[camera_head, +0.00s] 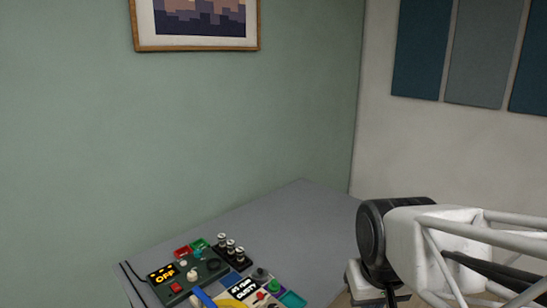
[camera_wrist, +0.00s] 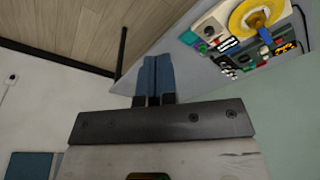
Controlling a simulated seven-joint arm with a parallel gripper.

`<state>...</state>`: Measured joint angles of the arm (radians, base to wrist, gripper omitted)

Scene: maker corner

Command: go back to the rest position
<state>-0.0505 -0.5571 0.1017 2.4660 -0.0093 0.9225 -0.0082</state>
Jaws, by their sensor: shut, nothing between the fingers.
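My gripper (camera_wrist: 154,78) shows in the wrist view, with its two blue-grey fingers together and nothing between them. It is in the air, apart from the grey table (camera_wrist: 150,52), whose edge passes behind the fingers. In the head view, my white and black arm is at the lower right, to the right of the table (camera_head: 300,215). The gripper's fingers cannot be made out there.
A control panel with an "OFF" display (camera_head: 162,274), knobs and buttons sits at the table's front left. The wrist view also shows a yellow round part (camera_wrist: 252,18) there. The table's back is bare. A green wall (camera_head: 200,140) stands behind it.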

